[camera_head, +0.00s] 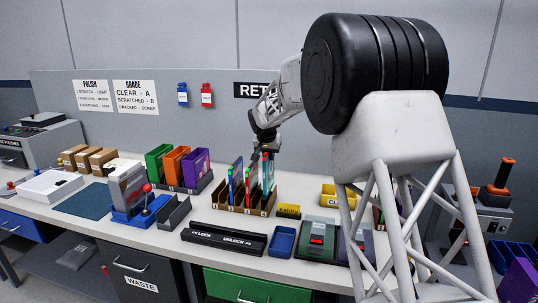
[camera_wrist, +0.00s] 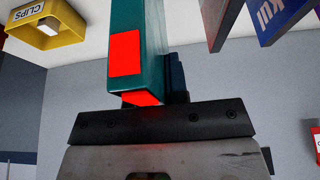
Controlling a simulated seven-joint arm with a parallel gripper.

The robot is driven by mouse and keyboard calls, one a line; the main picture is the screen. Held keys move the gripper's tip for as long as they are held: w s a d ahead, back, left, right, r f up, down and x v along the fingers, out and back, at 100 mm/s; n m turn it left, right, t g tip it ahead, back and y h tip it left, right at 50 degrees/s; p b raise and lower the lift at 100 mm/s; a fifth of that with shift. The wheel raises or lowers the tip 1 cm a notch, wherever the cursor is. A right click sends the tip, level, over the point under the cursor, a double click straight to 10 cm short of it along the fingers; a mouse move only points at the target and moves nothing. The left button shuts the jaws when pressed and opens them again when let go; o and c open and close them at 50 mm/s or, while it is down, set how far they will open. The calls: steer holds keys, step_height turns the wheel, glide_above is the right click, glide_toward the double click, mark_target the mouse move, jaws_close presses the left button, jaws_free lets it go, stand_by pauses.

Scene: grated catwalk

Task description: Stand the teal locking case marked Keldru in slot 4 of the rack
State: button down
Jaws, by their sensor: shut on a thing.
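The teal case (camera_wrist: 149,72), with red patches on its end, is held in my gripper (camera_wrist: 160,120) in the wrist view. The jaws close on its end; its far part runs out of the picture. In the head view my gripper (camera_head: 265,150) is over the right part of the brown rack (camera_head: 238,208). The teal case (camera_head: 268,178) is upright below it, at the rack's right side. I cannot tell whether it touches the rack floor, or which slot it is over. Blue cases (camera_head: 236,184) stand to its left. No Keldru mark shows on the case.
A yellow clips bin (camera_wrist: 48,27) shows in the wrist view. A black lock/unlock bar (camera_head: 224,239) and blue tray (camera_head: 282,241) are in front. A rack with green, orange and purple cases (camera_head: 196,168) is left.

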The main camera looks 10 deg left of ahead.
mark_target(269, 171)
steer(key=shift+f, duration=3.65)
